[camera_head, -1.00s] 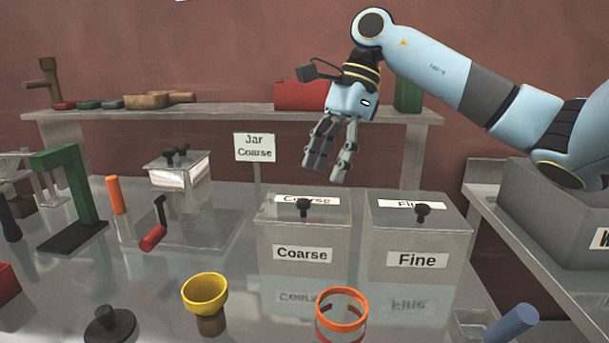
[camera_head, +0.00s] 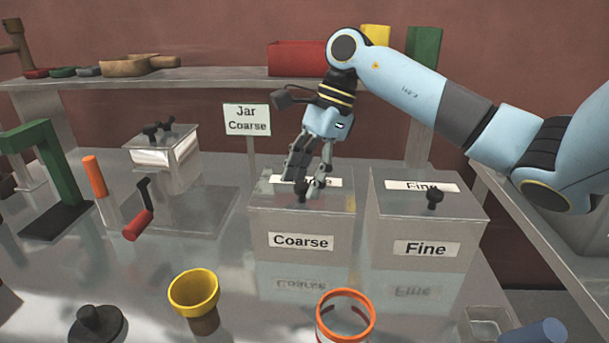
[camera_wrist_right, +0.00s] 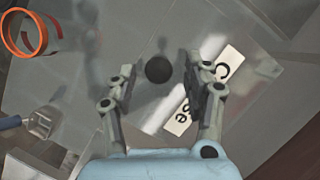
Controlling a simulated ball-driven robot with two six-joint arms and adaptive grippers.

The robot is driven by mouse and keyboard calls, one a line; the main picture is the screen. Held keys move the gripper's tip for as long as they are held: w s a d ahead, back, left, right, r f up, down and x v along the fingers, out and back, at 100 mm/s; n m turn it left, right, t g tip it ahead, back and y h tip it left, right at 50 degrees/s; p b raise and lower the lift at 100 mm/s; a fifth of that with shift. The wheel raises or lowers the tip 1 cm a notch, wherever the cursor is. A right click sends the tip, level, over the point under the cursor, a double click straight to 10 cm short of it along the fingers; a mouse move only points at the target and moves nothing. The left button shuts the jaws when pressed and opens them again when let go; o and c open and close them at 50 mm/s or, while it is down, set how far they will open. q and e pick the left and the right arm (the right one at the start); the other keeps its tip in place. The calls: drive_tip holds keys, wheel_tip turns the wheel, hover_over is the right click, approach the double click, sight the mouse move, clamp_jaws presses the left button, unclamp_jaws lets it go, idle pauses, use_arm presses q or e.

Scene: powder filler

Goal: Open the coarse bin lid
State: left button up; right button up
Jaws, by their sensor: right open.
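The coarse bin (camera_head: 301,222) is a grey box with a "Coarse" label on its front, on the metal table. Its lid (camera_head: 331,201) lies flat on top and has a black round knob (camera_head: 302,196). My right gripper (camera_head: 309,190) is over the lid with its fingers pointing down at the knob. In the right wrist view the knob (camera_wrist_right: 159,69) shows between and just ahead of the open fingers (camera_wrist_right: 165,78); I cannot tell whether they touch it. The lid's label (camera_wrist_right: 212,90) is partly hidden by a finger. My left gripper is not in view.
The fine bin (camera_head: 425,228), with its own knob, stands close to the right. A "Jar Coarse" sign (camera_head: 247,119) stands behind to the left. A yellow cup (camera_head: 194,291) and an orange-rimmed jar (camera_head: 345,317) are in front. A shelf (camera_head: 200,80) runs along the back.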

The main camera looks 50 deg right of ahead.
drive_tip(key=shift+a+f, duration=0.2)
drive_tip(key=shift+f, duration=0.2)
drive_tip(key=shift+c, duration=0.4)
clamp_jaws()
